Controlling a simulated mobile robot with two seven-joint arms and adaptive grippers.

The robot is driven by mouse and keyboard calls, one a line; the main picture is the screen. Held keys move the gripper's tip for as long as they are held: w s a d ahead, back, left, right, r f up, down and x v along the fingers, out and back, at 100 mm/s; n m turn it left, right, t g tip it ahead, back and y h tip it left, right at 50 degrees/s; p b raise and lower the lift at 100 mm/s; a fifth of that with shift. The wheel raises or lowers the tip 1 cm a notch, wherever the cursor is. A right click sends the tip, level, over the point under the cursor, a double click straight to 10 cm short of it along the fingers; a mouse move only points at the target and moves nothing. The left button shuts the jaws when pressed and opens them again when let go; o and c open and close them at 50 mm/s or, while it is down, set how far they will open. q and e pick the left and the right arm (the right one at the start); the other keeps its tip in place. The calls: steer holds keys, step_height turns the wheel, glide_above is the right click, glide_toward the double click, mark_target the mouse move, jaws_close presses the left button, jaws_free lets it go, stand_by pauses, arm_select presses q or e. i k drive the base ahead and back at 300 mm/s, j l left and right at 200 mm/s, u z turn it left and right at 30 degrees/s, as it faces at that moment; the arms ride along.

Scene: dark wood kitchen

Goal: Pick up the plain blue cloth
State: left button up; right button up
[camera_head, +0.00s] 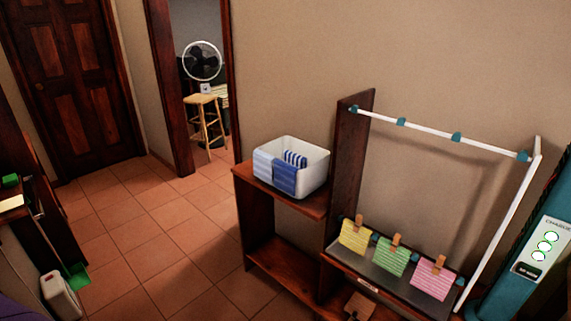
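A white bin (313,170) stands on the wooden shelf right of the picture's middle. A darker blue cloth (284,179) hangs over its front wall, and a light blue cloth (262,166) hangs beside it to the left. A blue-and-white striped cloth (296,158) shows inside the bin. The darker blue cloth looks mostly plain, but fine pattern is too small to tell on either hanging cloth. Neither of my grippers is in view.
Yellow (355,236), green (391,257) and pink (432,279) cloths with wooden clothespins are at the rack's tray. A white rail (440,134) with teal clips spans above. Tiled floor (165,235) left of the shelf is open. A stool (205,122) stands beyond the doorway.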

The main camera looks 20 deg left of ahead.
mark_target(284, 173)
steer(key=i+j, duration=0.4)
steer(key=i, duration=0.15)
steer(key=i+j, duration=0.45)
steer(key=i, duration=0.15)
